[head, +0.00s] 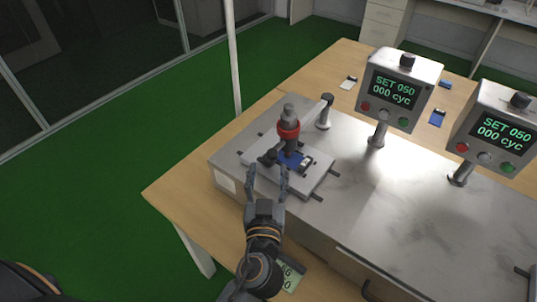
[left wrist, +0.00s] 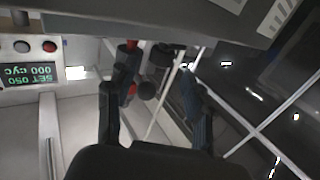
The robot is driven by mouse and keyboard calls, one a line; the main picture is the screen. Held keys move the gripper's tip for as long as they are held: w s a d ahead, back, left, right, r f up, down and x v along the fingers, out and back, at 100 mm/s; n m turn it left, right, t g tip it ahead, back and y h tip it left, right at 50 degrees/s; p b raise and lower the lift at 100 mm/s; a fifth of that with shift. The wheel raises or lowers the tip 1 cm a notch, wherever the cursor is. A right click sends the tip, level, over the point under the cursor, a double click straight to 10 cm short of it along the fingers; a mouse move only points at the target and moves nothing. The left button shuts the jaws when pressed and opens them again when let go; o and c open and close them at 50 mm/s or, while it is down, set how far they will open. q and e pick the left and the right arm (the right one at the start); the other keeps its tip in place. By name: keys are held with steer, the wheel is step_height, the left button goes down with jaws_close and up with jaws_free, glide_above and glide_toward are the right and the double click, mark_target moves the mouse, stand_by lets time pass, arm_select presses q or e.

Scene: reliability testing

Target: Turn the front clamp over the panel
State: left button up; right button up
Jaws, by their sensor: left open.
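The blue panel (head: 294,160) lies on a light fixture plate (head: 312,182) at the left end of the grey bench unit, under a dark press head with a red ring (head: 288,129). A dark knobbed part (head: 268,158), which looks like the front clamp, stands at the panel's near-left side; which way it is turned I cannot tell. My left gripper (head: 266,171) is open, its fingers pointing at this part. In the left wrist view the open fingers (left wrist: 158,72) have a dark round knob (left wrist: 147,90) between them, with no clear contact. My right gripper is out of view.
Two control boxes, one nearer the middle (head: 402,90) and one at the right (head: 492,128), stand on posts and read SET 050, 000 CYC. Small dark pegs stick out of the plate. The bench unit's middle (head: 400,205) is clear.

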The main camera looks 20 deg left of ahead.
mark_target(269, 163)
arm_select(q)
steer(key=x, duration=0.2)
steer(key=shift+w+r+p, duration=0.15)
steer(key=shift+w+p, duration=0.15)
steer(key=shift+p, duration=0.05)
steer(key=shift+w+a, duration=0.2)
steer(key=shift+w, duration=0.3)
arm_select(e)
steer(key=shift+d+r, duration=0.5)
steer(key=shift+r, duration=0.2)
arm_select(q)
jaws_close()
